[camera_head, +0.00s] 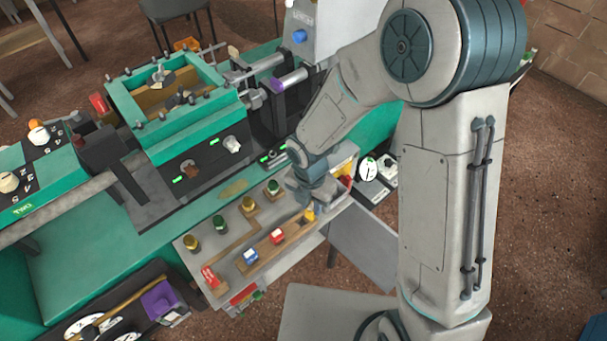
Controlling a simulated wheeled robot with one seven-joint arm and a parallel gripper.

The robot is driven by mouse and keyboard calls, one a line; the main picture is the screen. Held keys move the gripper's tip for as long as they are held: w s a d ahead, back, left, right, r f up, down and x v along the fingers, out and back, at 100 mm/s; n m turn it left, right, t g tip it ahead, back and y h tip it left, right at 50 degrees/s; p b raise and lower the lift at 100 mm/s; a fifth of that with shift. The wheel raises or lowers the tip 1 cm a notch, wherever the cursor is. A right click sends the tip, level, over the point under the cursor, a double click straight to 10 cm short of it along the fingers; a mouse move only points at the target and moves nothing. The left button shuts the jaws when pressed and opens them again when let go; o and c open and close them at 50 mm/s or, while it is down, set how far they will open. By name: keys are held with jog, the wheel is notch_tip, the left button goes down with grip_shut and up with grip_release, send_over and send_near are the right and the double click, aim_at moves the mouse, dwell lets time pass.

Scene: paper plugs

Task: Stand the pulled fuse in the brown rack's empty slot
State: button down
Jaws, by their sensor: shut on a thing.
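The brown rack (264,247) is a narrow strip on the grey tray. A blue fuse (251,257) and a red fuse (277,237) stand in it, apart from each other. A yellow fuse (309,214) shows at the rack's right end, directly below my gripper (311,204). My gripper points down and is shut on a fuse, apparently the yellow one. The fingertips are small and partly hidden by the wrist. I cannot tell whether the yellow fuse touches the rack, and the empty slot is not clear.
Dark green and yellow-topped plugs (218,222) stand on the tray's left and back. A red piece (209,277) is at its front left corner. A green-framed machine (175,115) stands behind. A purple-and-white item (162,300) lies in the dark tray at lower left.

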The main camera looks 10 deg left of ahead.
jog(key=shift+w+a+f+y+b, duration=0.2)
jog(key=shift+a+f+b, duration=0.5)
jog(key=shift+b, duration=0.25)
jog(key=shift+w+a+f+y+b, duration=0.15)
jog(key=shift+a+f+b, duration=0.45)
jog(key=shift+b, duration=0.35)
jog(key=shift+f+b, duration=1.25)
jog(key=shift+f, duration=0.45)
jog(key=c, duration=1.2)
grip_release()
jog(key=shift+r, duration=0.1)
notch_tip(320, 180, up, 7)
jog(key=p, duration=0.6)
